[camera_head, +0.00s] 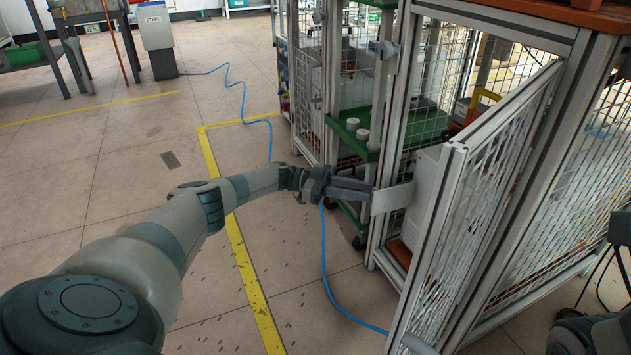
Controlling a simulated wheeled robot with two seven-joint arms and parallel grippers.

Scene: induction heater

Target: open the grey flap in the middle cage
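The middle cage has an open mesh door (470,200) that swings out toward me. Inside the doorway stands a white box (424,198). A light grey flap (392,199) sticks out from the box's left side, past the cage's front post. My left gripper (368,191) reaches in from the left, with its dark fingers pointing right at the flap's left edge. The fingertips are at or very near that edge, and I cannot tell whether they touch or grip it. The fingers look close together. My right gripper is not visible.
A green-shelved cage (352,128) stands behind my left gripper. A blue hose (328,275) runs over the floor below it. A yellow floor line (240,262) passes under my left arm. The floor to the left is mostly clear.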

